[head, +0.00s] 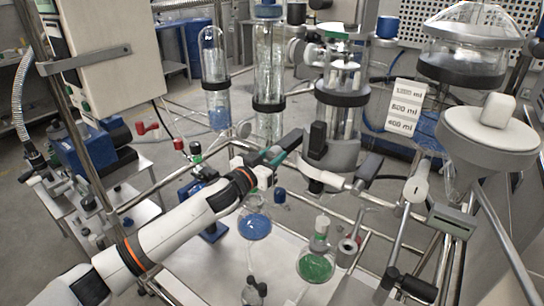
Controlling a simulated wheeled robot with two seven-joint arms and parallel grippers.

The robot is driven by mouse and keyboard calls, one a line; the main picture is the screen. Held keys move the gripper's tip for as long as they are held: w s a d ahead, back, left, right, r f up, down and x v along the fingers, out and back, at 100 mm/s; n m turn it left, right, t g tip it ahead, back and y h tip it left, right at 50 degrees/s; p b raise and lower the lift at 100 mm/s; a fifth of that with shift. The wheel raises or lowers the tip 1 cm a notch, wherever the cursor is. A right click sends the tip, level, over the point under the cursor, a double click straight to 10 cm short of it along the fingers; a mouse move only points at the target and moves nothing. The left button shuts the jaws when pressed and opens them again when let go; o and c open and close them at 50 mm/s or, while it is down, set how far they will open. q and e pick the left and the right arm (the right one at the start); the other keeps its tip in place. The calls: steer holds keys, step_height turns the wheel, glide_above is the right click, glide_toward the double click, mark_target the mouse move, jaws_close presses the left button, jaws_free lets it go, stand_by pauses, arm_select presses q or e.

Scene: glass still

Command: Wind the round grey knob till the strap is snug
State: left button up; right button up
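My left arm reaches in from the lower left, and its gripper (276,152) is at the middle of the picture, below and in front of the glass columns. Its dark fingers overlap each other from this angle, so I cannot tell how far apart they are or whether anything is between them. I see no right gripper.
A flask of blue liquid (255,227) hangs below my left gripper, and a flask of green liquid (315,264) is to its right. Metal frame bars (400,235) cross the right side. A tall glass tube (215,65) stands behind, left of the columns.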

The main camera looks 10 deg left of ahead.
arm_select(q)
steer(key=shift+c, duration=1.4)
steer(key=shift+r+m+p, duration=0.15)
steer(key=shift+m+p, duration=0.55)
steer(key=shift+m, duration=0.1)
steer(key=shift+m+p, duration=0.45)
steer(key=shift+m, duration=0.65)
steer(key=o, duration=1)
steer(key=shift+s, duration=0.1)
steer(key=b+v, duration=0.1)
steer(key=v, duration=1.1)
